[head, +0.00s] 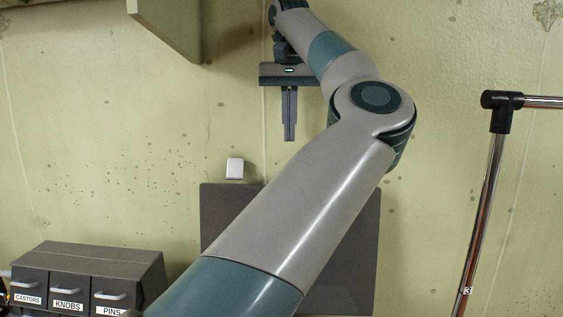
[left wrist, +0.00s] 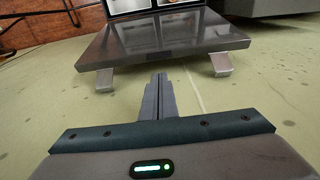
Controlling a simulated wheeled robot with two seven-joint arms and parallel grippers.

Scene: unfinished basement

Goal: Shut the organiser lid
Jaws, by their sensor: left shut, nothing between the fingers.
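A flat dark grey panel (head: 345,245), which looks like the organiser lid, stands upright against the wall behind my left arm. In the left wrist view the panel (left wrist: 190,40) is ahead of the fingers, with two pale brackets (left wrist: 220,63) at its near edge. One bracket (head: 235,168) shows above the panel in the head view. Beyond the panel, a dark-framed part with pale contents (left wrist: 155,12) is cut off, perhaps the organiser's inside. My left gripper (head: 289,138) is shut and empty, pointing down above the panel, apart from it. Its fingers also show in the wrist view (left wrist: 158,82). My right gripper is out of view.
A dark drawer unit (head: 100,258) labelled CASTORS, KNOBS and PINS stands at lower left. A metal pole frame (head: 483,210) stands at right. A box-like wall fixture (head: 170,25) hangs at upper left.

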